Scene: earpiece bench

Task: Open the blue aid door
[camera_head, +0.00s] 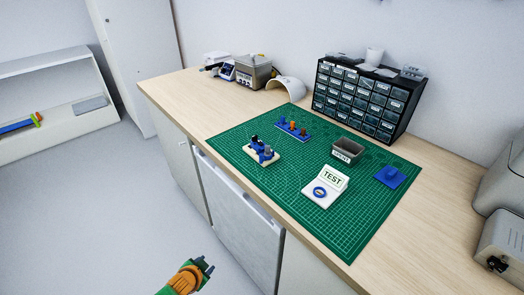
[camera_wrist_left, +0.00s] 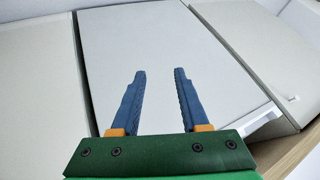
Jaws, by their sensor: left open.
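The blue aid (camera_head: 256,142) is a small blue piece on a pale block (camera_head: 266,162) towards the left of the green mat. A grey-topped piece stands beside it on the same block. The aid is too small here to tell its door or how the door stands. My left gripper (camera_head: 207,266) is at the bottom of the head view, in front of the bench and well away from the aid. In the left wrist view my left gripper (camera_wrist_left: 160,73) has two blue fingers apart with nothing between them, facing pale cabinet fronts. My right gripper is not in view.
A dark drawer unit (camera_head: 365,97) stands behind. The mat's front left is clear.

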